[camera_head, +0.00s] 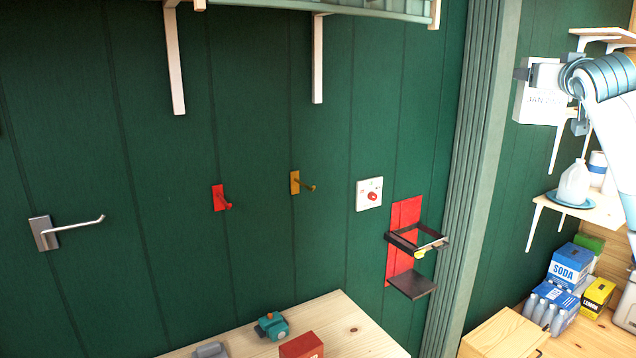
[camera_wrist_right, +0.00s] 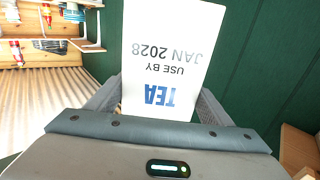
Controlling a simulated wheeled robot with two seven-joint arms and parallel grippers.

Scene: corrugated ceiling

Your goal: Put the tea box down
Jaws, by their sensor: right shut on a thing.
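The tea box (camera_head: 537,104) is white, with "JAN 2028" printed on it, and is at the upper right of the head view. In the right wrist view the tea box (camera_wrist_right: 172,45) shows upside-down lettering reading TEA and USE BY JAN 2028. My right gripper (camera_wrist_right: 158,100) is shut on it, with a grey finger on each side. In the head view my right gripper (camera_head: 550,76) holds the box in the air in front of the green wall, above the shelf with the jug. The box looks roughly upright there. My left gripper is not in view.
A small shelf (camera_head: 606,218) holds a jug (camera_head: 574,184) on a blue plate. Below, a counter (camera_head: 594,340) carries a soda box (camera_head: 571,263), a lemon box (camera_head: 597,296) and grey bottles. A wooden box (camera_head: 503,335) stands left of them. A table (camera_head: 340,320) holds small items.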

